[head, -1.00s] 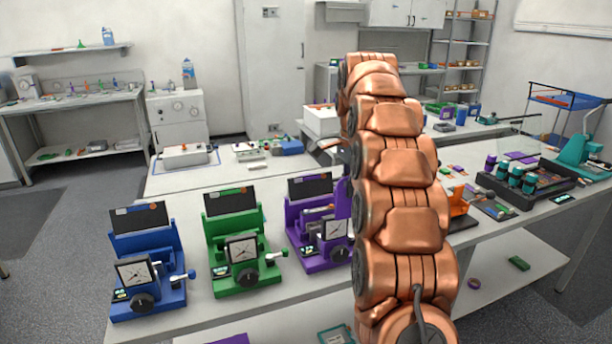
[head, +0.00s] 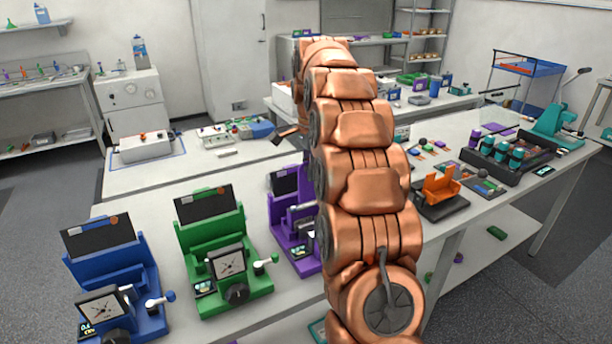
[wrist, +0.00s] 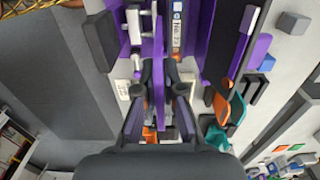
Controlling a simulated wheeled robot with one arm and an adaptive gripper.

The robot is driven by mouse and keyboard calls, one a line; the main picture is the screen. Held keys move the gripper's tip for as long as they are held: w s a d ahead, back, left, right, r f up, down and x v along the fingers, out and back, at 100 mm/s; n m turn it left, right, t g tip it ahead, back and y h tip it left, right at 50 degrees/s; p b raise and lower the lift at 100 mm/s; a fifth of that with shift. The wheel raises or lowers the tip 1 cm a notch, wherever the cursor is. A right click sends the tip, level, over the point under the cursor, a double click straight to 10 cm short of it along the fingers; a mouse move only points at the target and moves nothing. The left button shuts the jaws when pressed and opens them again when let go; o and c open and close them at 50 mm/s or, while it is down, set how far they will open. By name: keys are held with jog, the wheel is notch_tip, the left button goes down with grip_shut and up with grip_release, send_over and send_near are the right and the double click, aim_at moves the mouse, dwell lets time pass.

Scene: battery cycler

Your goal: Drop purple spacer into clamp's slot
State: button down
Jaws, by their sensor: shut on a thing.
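The purple clamp (head: 306,235) is the rightmost of three similar bench devices in the head view, partly hidden behind my arm. It also shows at the top of the wrist view (wrist: 193,36), with a numbered label and metal parts. My gripper (wrist: 158,88) is shut on the purple spacer (wrist: 158,55), a thin upright strip between the two dark fingertips. The spacer's far end overlaps the clamp in this view; I cannot tell whether it touches it or lines up with the slot. My gripper is hidden in the head view.
A green device (head: 222,245) and a blue device (head: 112,265) stand left of the clamp. An orange holder (head: 440,187) and a dark tray (head: 510,157) of teal cylinders stand right of my arm. Bare bench lies behind the green device.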

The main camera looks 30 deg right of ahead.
aim_at(309, 195)
jog(key=shift+w+f+b, duration=0.15)
jog(key=shift+f+b, duration=0.1)
jog(key=shift+f, duration=1.7)
jog(key=shift+w+f+b, duration=0.1)
jog(key=shift+f+b, duration=0.15)
jog(key=shift+f, duration=1.65)
jog(key=shift+a, duration=0.15)
jog(key=shift+f+b, duration=0.15)
jog(key=shift+b, duration=0.15)
jog(key=shift+f+b, duration=0.6)
jog(key=shift+f, duration=0.65)
jog(key=shift+f, duration=0.1)
jog(key=shift+f, duration=0.1)
jog(key=shift+f, duration=0.15)
